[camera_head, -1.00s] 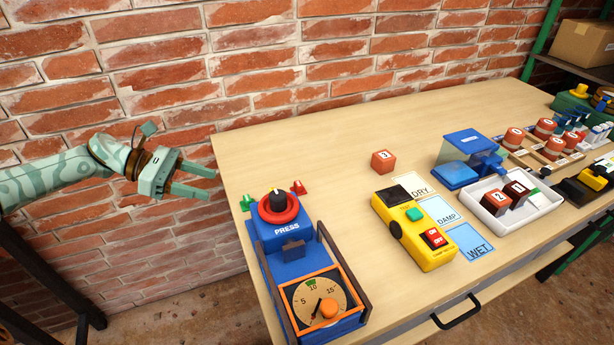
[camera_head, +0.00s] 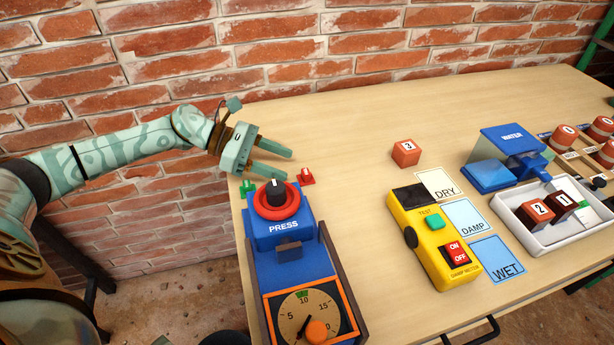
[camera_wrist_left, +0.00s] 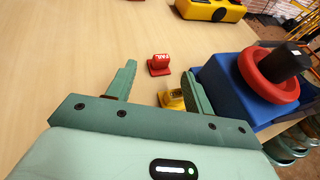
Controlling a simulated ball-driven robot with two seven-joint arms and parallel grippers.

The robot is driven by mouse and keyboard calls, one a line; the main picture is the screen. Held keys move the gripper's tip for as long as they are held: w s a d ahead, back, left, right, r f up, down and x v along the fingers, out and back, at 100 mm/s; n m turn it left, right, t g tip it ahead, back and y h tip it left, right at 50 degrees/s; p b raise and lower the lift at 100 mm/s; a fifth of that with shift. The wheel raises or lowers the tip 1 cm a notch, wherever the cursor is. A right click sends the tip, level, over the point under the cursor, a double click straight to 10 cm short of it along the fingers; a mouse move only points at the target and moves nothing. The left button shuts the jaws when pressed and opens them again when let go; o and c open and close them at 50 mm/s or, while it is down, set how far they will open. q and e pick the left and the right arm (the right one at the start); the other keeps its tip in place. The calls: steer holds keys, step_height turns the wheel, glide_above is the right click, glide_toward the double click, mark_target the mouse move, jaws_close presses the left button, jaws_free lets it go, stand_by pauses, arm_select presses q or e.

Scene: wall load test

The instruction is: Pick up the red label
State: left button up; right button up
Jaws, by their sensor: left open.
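The red label (camera_head: 306,176) is a small red marker with a sloped face, standing on the table just behind the blue press. It also shows in the left wrist view (camera_wrist_left: 159,65), ahead of my fingers and roughly between their lines. My left gripper (camera_head: 288,167) is open and empty. Its fingers point right toward the red label, and its tips look short of it and apart from it. A yellow marker (camera_wrist_left: 172,99) stands nearer my gripper in the left wrist view, beside the right finger. My right gripper is not in view.
The blue press (camera_head: 284,228) with its red-ringed knob stands close in front of my gripper. A green marker (camera_head: 248,187) is at the table's left edge. A yellow damp meter (camera_head: 433,240) and block 3 (camera_head: 405,153) lie to the right. The table behind is clear.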

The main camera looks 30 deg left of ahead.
mark_target(304, 171)
arm_select(q)
steer(key=b+x, duration=0.1)
steer(key=x, duration=0.4)
steer(key=shift+d+r, duration=0.1)
steer(key=shift+c, duration=0.3)
steer(key=c, duration=1)
